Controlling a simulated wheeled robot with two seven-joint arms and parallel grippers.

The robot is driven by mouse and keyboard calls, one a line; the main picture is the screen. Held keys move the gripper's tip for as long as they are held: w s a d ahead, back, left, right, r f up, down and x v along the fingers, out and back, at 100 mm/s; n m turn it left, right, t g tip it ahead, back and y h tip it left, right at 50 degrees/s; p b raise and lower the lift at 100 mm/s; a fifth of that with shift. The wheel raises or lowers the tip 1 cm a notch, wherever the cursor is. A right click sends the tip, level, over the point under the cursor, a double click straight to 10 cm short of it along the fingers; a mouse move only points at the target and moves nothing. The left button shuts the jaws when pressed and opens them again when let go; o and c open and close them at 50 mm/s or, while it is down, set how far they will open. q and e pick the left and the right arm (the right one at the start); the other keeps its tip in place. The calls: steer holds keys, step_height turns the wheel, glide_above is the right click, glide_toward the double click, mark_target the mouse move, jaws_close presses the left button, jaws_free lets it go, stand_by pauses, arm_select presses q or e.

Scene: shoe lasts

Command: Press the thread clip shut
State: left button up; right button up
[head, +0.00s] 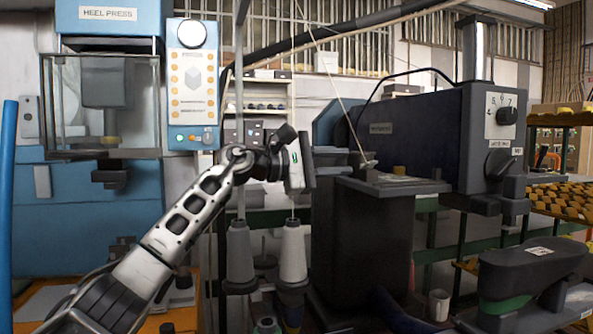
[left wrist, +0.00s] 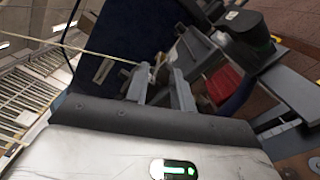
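A pale thread (head: 338,92) slants down to a small light piece, which looks like the thread clip (head: 368,164), on the dark sewing machine's work plate (head: 400,182). It is too small to tell whether the clip is open or shut. My left gripper (head: 346,159) points right, just left of this piece. In the left wrist view, its two grey fingers (left wrist: 160,80) stand apart with a gap between them. The thread (left wrist: 95,50) runs to a small pale piece near the fingertips; I cannot tell whether they touch it. My right gripper is not in view.
The machine's dark post (head: 360,240) stands below the plate, and its body (head: 425,135) rises behind. Thread cones (head: 292,255) stand below my left gripper. A blue heel press (head: 80,210) is at left. A dark shoe form (head: 530,265) is at lower right.

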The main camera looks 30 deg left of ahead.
arm_select(q)
steer(key=b+v, duration=0.2)
steer(key=v, duration=0.7)
steer(key=shift+s+a, duration=0.2)
steer(key=shift+s, duration=0.05)
